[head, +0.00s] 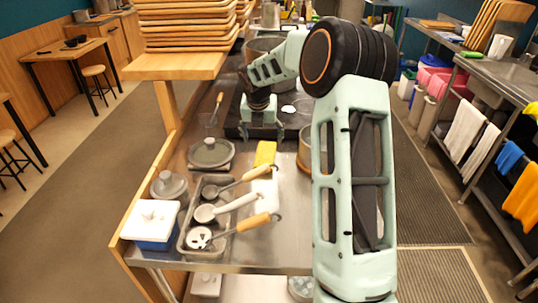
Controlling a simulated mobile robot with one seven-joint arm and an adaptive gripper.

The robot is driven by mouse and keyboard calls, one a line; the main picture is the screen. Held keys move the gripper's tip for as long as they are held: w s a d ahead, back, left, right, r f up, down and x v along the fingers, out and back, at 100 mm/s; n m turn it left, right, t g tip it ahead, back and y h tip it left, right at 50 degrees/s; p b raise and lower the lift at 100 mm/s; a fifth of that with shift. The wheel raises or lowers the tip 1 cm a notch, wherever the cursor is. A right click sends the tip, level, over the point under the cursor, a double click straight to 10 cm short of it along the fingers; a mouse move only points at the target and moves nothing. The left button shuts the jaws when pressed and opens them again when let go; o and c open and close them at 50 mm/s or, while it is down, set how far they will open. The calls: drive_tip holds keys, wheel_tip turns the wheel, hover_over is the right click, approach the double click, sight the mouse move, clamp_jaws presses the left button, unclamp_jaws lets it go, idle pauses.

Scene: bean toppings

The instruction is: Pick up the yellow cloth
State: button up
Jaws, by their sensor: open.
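A small yellow cloth (265,152) lies on the steel counter, beyond the ladles and in front of the black stove. A larger orange-yellow cloth (524,196) hangs from the rack at the far right. My arm reaches up and over the counter, and its end, my gripper (259,128), hangs over the stove's near-left part. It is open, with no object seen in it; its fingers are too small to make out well.
A tray (183,240) of ladles, lidded pots and a blue-and-white box (152,222) fill the counter's near left. A wooden shelf (180,66) with stacked trays rises at the left. A round pot (304,150) stands right of the small yellow cloth.

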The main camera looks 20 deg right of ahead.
sight(265, 153)
drive_tip(key=x, duration=0.4)
drive_tip(key=shift+f, duration=0.1)
drive_tip(key=x, duration=0.5)
drive_tip(key=shift+s+f, duration=0.3)
drive_tip(key=shift+f, duration=0.1)
drive_tip(key=shift+d, duration=0.1)
drive_tip(key=c, duration=1.4)
drive_tip(key=shift+o, duration=0.2)
wheel_tip(265, 153, up, 10)
drive_tip(key=o, duration=0.7)
drive_tip(key=c, duration=0.7)
